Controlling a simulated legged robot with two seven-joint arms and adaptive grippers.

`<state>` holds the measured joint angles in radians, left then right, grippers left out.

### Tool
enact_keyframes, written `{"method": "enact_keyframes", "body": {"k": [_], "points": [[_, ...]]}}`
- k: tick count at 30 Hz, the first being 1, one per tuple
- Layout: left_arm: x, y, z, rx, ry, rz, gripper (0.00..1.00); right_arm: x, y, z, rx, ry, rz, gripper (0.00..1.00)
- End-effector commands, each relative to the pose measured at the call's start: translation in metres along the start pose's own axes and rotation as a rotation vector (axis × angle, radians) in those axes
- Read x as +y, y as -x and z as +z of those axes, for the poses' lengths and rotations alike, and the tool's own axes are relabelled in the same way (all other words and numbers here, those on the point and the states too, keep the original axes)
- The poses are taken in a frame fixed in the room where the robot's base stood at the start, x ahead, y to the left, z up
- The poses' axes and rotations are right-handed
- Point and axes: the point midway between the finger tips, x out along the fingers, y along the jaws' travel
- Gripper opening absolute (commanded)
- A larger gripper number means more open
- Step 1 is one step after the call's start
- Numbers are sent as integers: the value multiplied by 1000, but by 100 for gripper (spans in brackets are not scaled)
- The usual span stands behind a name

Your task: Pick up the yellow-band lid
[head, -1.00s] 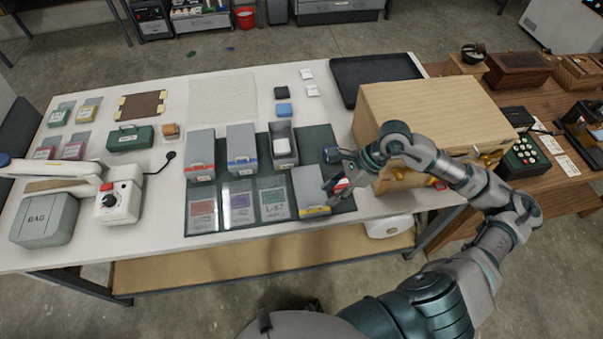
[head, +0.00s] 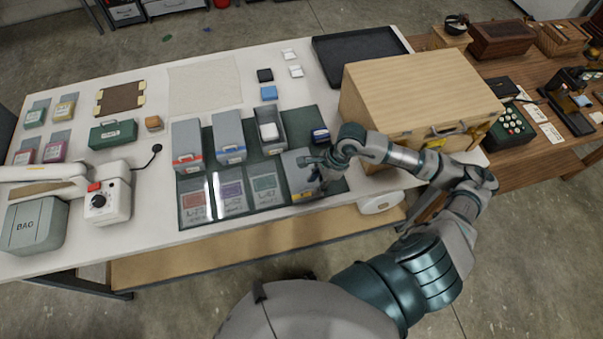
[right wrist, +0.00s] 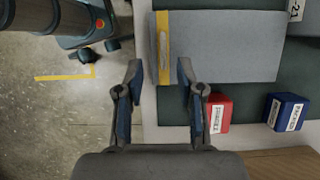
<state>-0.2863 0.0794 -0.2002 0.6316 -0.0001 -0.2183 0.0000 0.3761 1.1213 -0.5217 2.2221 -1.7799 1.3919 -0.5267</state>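The yellow-band lid (head: 298,165) is a flat grey piece at the front right of the dark green mat (head: 335,186). Its yellow band runs along the front edge. In the right wrist view the lid (right wrist: 225,48) lies flat, with its yellow band edge near the fingertips. My right gripper (head: 314,168) is over the right part of the lid and hides some of it. In the right wrist view the right gripper (right wrist: 158,75) is open, its fingers apart and holding nothing. I cannot tell if a finger touches the lid. My left gripper is not in view.
A red block (right wrist: 217,113) and a blue block (right wrist: 284,111) lie beside the lid. Grey boxes with red (head: 188,145) and blue (head: 229,137) bands and an open grey box (head: 267,120) stand behind. A wooden case (head: 420,95) is close on the right.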

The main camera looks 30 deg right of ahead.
Motion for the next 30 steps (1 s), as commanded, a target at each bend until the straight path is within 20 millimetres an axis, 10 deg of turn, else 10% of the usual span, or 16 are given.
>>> {"method": "enact_keyframes", "body": {"k": [16, 21, 30], "points": [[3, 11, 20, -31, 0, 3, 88, -5, -45, 2, -1, 0, 1, 37], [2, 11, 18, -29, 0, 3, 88, -5, -45, 2, -1, 0, 1, 0], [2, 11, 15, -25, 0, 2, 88, -5, -44, 2, -2, 0, 1, 0]]}}
